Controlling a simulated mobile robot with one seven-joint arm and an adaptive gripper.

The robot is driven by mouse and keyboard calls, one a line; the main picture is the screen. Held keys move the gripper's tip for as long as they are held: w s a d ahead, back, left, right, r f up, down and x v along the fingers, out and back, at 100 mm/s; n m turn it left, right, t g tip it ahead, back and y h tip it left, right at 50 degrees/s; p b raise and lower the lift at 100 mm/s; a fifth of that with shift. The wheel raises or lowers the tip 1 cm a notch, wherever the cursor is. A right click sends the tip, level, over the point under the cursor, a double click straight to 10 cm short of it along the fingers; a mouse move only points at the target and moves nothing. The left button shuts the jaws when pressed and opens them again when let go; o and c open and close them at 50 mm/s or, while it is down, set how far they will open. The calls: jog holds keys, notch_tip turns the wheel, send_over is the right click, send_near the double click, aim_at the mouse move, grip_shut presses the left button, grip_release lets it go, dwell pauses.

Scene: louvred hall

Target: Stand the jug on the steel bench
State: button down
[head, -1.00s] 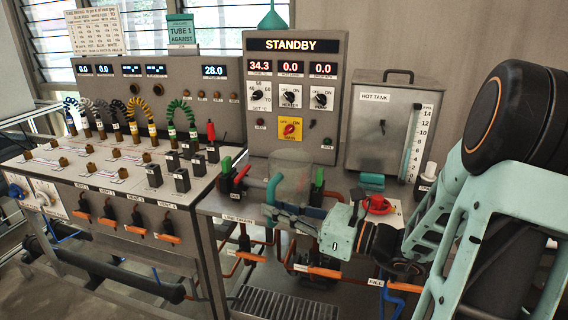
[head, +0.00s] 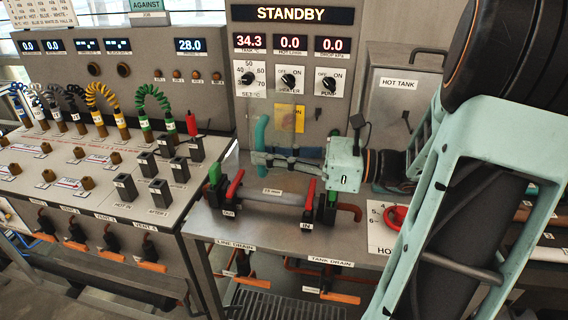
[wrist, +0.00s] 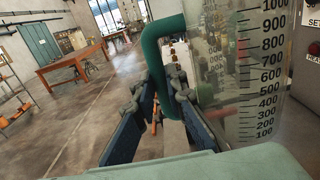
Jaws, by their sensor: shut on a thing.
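The clear jug (head: 289,140) has a teal handle (head: 262,134) and is upright or nearly so. My gripper (head: 262,158) is shut on the handle and holds the jug in front of the control panel, above the pipework. In the wrist view, the handle (wrist: 153,50) runs down between the fingers (wrist: 158,95), and the jug's scale (wrist: 262,75) reads up to 1000. The jug looks empty. The steel bench (head: 210,222) is below it, with the jug apart from its top as far as I can tell.
A horizontal pipe (head: 268,196) with red and green-handled valves runs along the bench. A red knob (head: 396,217) is to the right. The control panel (head: 291,100) rises behind, beside the hot tank (head: 398,110). A sloped console (head: 90,180) adjoins on the left. Bare bench top shows in front of the pipe.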

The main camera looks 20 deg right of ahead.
jog(key=w+d+f, duration=0.1)
jog(key=d, duration=0.1)
jog(key=w+d+f+b, duration=0.1)
jog(key=w+d, duration=0.1)
jog(key=w+d+f, duration=0.1)
jog(key=w+d, duration=0.1)
jog(key=shift+w+d+f, duration=0.25)
jog(key=shift+d+f, duration=0.15)
jog(key=shift+w+d+f+b, duration=0.35)
jog(key=shift+w+d+f, duration=0.3)
jog(key=shift+f, duration=0.85)
jog(key=shift+w+d+f+b, duration=0.3)
jog(key=shift+w+d+f, duration=0.3)
jog(key=shift+f, duration=0.9)
jog(key=shift+w+d+f+b, duration=0.4)
jog(key=shift+d+f, duration=0.4)
jog(key=shift+f, duration=0.85)
jog(key=c, duration=2)
grip_release()
jog(key=shift+o, duration=0.2)
